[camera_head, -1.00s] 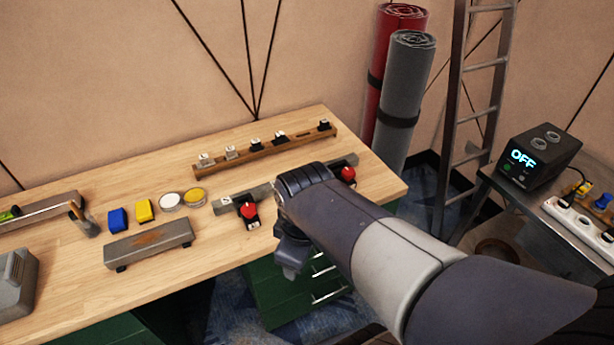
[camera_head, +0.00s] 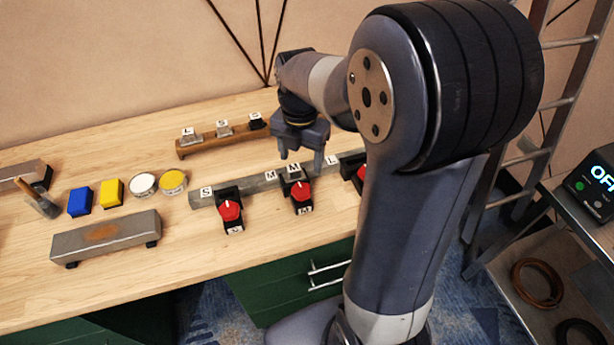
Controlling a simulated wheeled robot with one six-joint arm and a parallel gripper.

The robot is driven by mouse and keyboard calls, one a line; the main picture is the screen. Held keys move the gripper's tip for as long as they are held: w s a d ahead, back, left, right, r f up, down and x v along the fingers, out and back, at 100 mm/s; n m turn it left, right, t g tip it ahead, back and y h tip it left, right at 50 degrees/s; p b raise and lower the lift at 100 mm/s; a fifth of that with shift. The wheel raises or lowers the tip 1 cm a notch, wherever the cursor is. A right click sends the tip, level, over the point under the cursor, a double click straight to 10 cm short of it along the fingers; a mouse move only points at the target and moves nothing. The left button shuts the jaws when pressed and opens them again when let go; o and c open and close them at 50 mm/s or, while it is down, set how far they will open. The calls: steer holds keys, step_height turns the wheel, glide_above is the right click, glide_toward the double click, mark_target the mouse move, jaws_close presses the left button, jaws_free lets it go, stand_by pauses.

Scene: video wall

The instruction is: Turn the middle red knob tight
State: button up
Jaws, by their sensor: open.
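Three red knobs sit in black clamps along a grey metal bar (camera_head: 262,184) on the wooden bench. The middle red knob (camera_head: 301,191) has a white pointer line and small letter tags by it. The left red knob (camera_head: 230,210) is nearer the front. The right red knob (camera_head: 361,173) is partly hidden by my arm. My gripper (camera_head: 301,163) points down just behind and above the middle knob, with its fingers apart and nothing seen between them. I cannot tell its exact height above the bar.
A wooden rail (camera_head: 215,137) with lettered blocks stands behind the bar. Blue (camera_head: 80,201) and yellow (camera_head: 111,193) blocks, white (camera_head: 143,184) and yellow round buttons and a grey block (camera_head: 106,238) are at left. The bench's front left is clear.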

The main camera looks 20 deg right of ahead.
mark_target(302, 189)
step_height(302, 189, down, 10)
steer(key=shift+f, duration=0.25)
steer(key=shift+s, duration=0.1)
steer(key=shift+c, duration=0.4)
steer(key=c, duration=0.9)
